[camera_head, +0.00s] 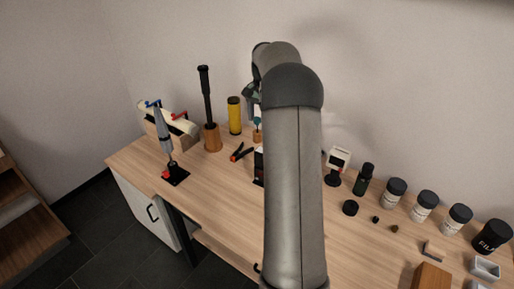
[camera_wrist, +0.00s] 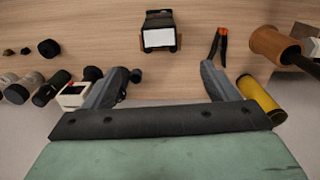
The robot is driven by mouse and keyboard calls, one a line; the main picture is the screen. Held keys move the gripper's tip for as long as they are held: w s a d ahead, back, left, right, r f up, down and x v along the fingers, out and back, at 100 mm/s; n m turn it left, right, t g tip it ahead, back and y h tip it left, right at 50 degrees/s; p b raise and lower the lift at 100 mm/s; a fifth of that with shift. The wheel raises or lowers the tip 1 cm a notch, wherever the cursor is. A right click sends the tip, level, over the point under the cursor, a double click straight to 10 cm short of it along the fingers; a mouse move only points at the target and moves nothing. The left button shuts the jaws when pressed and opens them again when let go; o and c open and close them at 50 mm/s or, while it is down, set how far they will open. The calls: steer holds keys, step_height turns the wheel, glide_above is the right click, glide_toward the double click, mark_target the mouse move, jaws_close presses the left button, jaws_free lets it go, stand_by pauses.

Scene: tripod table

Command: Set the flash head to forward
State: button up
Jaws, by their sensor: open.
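A black block-shaped device with a white front panel, which looks like the flash head (camera_wrist: 159,36), stands on the table at the top middle of the wrist view. Brown parts show at its sides. In the head view only a dark sliver of it (camera_head: 259,166) shows, the rest hidden behind my arm. My gripper (camera_wrist: 163,68) is open and empty, its two fingers spread wide. The device lies beyond the fingertips, between their lines and apart from them. In the head view my gripper is mostly hidden behind my arm.
Orange-handled pliers (camera_head: 241,152), a yellow cylinder (camera_head: 234,116) and a wooden holder (camera_head: 212,138) stand left of my arm. A small white-faced device (camera_head: 338,160), a dark bottle (camera_head: 363,180) and several jars (camera_head: 425,204) stand right. The wall is close behind.

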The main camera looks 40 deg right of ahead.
step_height(320, 180, down, 17)
steer(key=p, duration=0.3)
steer(key=shift+s, duration=0.1)
steer(key=shift+f, duration=0.1)
steer(key=c, duration=1)
